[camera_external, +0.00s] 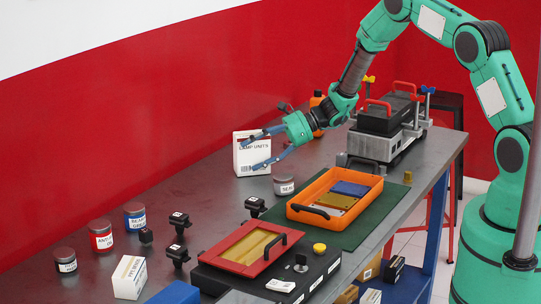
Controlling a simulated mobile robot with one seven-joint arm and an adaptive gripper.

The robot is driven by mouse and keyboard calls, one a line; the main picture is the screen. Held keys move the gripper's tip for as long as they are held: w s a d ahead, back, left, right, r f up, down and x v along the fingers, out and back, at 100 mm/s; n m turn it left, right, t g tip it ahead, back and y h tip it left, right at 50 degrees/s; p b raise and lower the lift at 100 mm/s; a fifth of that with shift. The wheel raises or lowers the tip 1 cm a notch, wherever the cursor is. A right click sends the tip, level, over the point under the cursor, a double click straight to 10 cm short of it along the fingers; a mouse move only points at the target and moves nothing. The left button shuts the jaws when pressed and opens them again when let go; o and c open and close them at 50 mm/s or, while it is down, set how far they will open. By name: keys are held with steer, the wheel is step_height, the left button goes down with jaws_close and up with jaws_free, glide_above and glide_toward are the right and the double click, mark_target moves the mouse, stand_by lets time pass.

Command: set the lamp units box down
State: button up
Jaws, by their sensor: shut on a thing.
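The lamp units box (243,158) is white with dark lettering and stands upright near the back edge of the workbench. My gripper (250,152) comes in from the right, with its blue fingers on either side of the box, shut on it. The fingers cover part of the box's front. I cannot tell whether the bottom of the box touches the bench or hangs just above it.
An orange tray (301,214) lies on a green mat (388,206) in front. Several jars and black fittings stand further left. Bare bench top (185,195) lies left of the box.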

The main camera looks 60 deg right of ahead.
stand_by(0.4)
steer(key=o, duration=1.6)
steer(key=shift+f, duration=0.1)
steer(key=shift+r, duration=0.2)
steer(key=p+v, duration=0.2)
steer(key=v, duration=1)
steer(key=shift+f, duration=0.1)
